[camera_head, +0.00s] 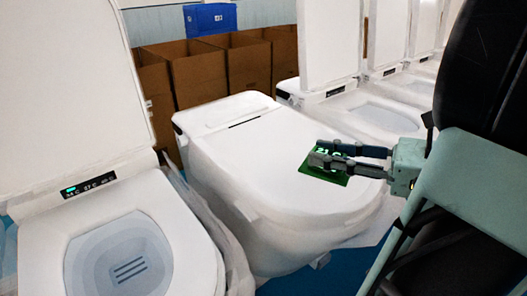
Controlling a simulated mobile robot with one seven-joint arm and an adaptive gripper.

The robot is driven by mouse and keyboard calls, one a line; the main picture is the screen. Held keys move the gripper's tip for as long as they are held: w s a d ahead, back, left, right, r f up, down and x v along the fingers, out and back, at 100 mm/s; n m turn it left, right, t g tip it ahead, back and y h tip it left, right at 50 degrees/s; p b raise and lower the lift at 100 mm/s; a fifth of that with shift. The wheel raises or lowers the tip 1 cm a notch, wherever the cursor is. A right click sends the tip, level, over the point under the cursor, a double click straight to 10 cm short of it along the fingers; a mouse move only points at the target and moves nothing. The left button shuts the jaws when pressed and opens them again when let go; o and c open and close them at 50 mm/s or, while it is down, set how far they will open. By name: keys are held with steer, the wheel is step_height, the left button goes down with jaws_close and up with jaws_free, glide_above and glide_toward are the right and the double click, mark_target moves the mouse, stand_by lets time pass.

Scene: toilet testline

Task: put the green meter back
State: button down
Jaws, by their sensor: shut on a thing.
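The green meter (325,173) is a small flat green thing with a lit display reading what looks like "21" and more characters. My gripper (332,158) comes in from the right and is shut on the meter, with its fingers across it and hiding part of it. The meter appears over the closed white lid (255,160) of the middle toilet. I cannot tell whether it touches the lid or is held just above it.
An open toilet (120,255) with a small display panel (88,185) stands at the left. Several more open toilets (385,115) stand at the back right. Brown cardboard boxes (200,75) and a blue crate (210,18) are behind. Blue floor (330,275) shows at the bottom.

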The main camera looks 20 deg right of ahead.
steer(key=w+f, duration=0.2)
steer(key=w, duration=0.1)
steer(key=w+f, duration=0.3)
steer(key=w, duration=0.1)
steer(key=w+f+b, duration=0.1)
steer(key=w+f, duration=0.2)
steer(key=w, duration=0.1)
steer(key=shift+a, duration=0.15)
steer(key=shift+w+f, duration=0.2)
steer(key=shift+f, duration=0.1)
steer(key=shift+w+f+b, duration=0.2)
steer(key=shift+f+b, duration=0.15)
steer(key=shift+f, duration=1.4)
steer(key=shift+f, duration=0.1)
steer(key=c, duration=1.6)
jaws_free()
